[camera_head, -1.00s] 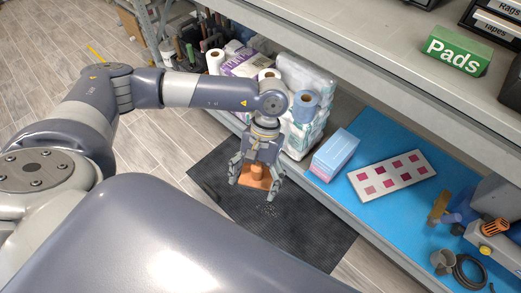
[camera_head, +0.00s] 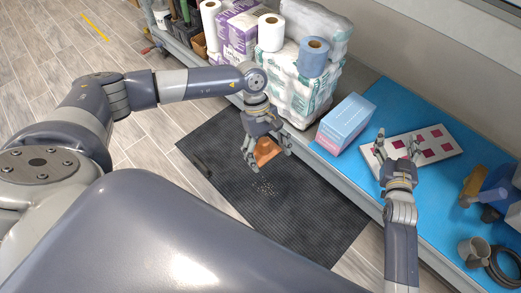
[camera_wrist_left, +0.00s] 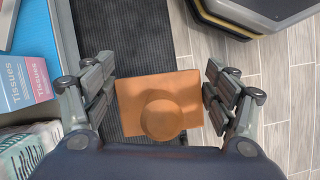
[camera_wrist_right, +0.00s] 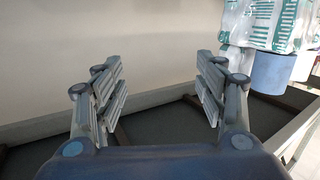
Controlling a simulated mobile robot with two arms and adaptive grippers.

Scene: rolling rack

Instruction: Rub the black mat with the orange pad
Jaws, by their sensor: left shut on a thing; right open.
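The black mat (camera_head: 310,222) lies on the floor beside the rack, with a patch of small pale specks (camera_head: 264,188) near its middle. My left gripper (camera_head: 268,158) is over the mat, shut on the orange pad (camera_head: 266,150). In the left wrist view the pad (camera_wrist_left: 185,90) is a flat square with a round knob, between the fingers (camera_wrist_left: 160,85), and the mat (camera_wrist_left: 140,30) shows beneath it. I cannot tell whether the pad touches the mat. My right gripper (camera_head: 397,147) is open and empty, above the blue shelf surface. The right wrist view shows its spread fingers (camera_wrist_right: 160,75).
The rack's blue shelf (camera_head: 435,200) borders the mat on the right. It holds a tissue box (camera_head: 346,122), a white board with dark red squares (camera_head: 440,143) and a grey cup (camera_head: 473,251). Wrapped paper rolls (camera_head: 300,85) stand behind the left gripper. Tiled floor (camera_head: 150,160) is open at left.

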